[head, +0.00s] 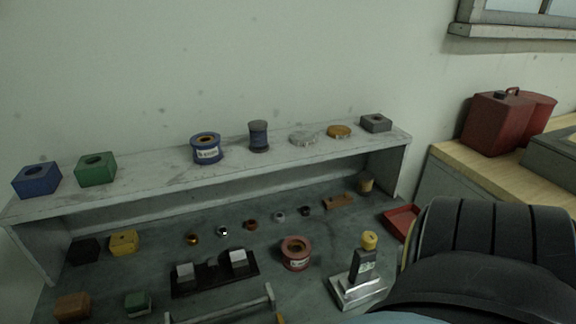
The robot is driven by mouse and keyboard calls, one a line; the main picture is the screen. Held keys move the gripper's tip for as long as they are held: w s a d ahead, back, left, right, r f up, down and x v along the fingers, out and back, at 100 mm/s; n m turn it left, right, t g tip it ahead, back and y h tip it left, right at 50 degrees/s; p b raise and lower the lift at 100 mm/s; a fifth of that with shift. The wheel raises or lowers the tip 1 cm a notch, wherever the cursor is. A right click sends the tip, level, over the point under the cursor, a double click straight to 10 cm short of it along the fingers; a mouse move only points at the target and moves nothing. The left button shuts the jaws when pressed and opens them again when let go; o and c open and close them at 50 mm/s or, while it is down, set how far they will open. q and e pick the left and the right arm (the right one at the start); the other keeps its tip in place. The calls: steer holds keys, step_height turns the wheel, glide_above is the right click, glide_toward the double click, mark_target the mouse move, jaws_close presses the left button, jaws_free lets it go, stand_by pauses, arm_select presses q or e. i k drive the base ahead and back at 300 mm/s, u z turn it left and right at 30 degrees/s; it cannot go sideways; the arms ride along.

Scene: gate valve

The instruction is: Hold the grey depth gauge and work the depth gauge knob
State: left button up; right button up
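What looks like the depth gauge (358,286) stands upright on the bench, right of centre in the head view. It has a bright silver-grey block base, a dark upright body (364,262) and a yellow knob (369,240) on top. A large dark, ribbed part of my arm fills the lower right corner, just right of the gauge in the picture. Neither gripper shows, and nothing is seen touching the gauge or its knob.
A grey shelf (225,173) runs along the back, holding several blocks, spools and discs. A red spool (296,253), a black fixture (215,276) and a pale bar (225,304) lie left of the gauge. A red tray (401,222) sits behind my arm.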

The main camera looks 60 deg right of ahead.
mark_target(368, 239)
steer(key=u, duration=0.75)
steer(key=k, duration=1.15)
steer(key=z, duration=1.9)
